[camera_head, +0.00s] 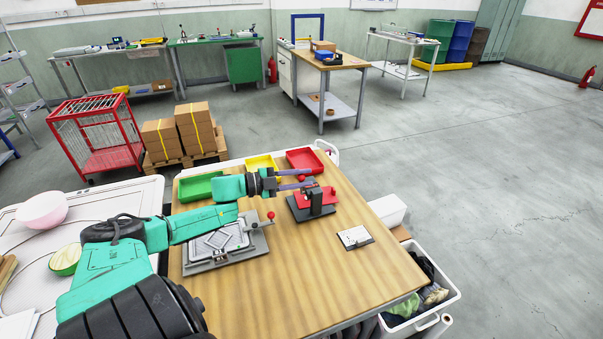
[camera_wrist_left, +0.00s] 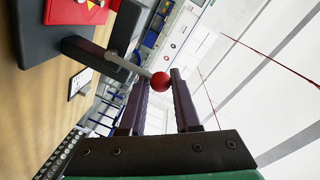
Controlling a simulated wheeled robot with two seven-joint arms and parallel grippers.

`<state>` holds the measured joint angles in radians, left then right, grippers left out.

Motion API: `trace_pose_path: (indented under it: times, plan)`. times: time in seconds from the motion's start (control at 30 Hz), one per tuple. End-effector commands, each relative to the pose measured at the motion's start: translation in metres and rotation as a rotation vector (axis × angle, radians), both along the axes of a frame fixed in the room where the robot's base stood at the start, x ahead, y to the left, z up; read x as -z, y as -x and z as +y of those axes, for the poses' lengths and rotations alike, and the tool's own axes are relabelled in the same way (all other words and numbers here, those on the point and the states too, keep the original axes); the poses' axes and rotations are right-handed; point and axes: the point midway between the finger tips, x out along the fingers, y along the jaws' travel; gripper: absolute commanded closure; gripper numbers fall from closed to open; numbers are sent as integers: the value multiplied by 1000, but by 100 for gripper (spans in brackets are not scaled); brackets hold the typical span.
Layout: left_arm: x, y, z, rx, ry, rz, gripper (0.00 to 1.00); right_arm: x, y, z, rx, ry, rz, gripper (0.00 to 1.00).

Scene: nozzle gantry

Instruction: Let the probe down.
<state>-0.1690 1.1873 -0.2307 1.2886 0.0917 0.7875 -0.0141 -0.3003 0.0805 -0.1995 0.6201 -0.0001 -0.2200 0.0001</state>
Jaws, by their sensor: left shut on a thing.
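A small dark stand with red parts (camera_head: 314,203) stands on the wooden table. In the left wrist view its dark base and red part (camera_wrist_left: 88,12) are at the top left. A grey lever (camera_wrist_left: 110,58) reaches out from it and ends in a red ball knob (camera_wrist_left: 161,82). My left gripper (camera_head: 308,179) is at the stand's top. In the left wrist view its fingers (camera_wrist_left: 161,79) are shut on the red knob, one on each side. I cannot make out a probe tip. My right gripper is not in view.
A grey fixture (camera_head: 262,246) with a frame and its own red-knobbed lever lies on the table. Green (camera_head: 200,189), yellow (camera_head: 262,165) and red (camera_head: 304,159) trays line the back. A small plate (camera_head: 355,238) lies at right. The table's front is clear.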

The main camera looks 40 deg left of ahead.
Motion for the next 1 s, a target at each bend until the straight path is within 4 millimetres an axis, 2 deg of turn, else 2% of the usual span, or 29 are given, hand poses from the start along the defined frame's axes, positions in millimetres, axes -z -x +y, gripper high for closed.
trace_pose_path:
  times: [0.03, 0.4, 0.43, 0.5, 0.83, 1.0]
  plan:
    - [8, 2, -1, -1, -10, 15, 100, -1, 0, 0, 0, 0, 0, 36]
    - [10, 3, -1, 0, -12, 14, 100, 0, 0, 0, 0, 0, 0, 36]
    - [10, 3, -1, 0, -12, 14, 61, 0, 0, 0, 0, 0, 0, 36]
    - [9, 3, -1, 0, -12, 12, 35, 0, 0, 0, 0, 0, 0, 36]
    - [6, 3, 0, 1, -10, 9, 35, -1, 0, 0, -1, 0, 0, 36]
    - [5, 16, 7, 1, -9, 12, 35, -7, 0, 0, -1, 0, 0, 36]
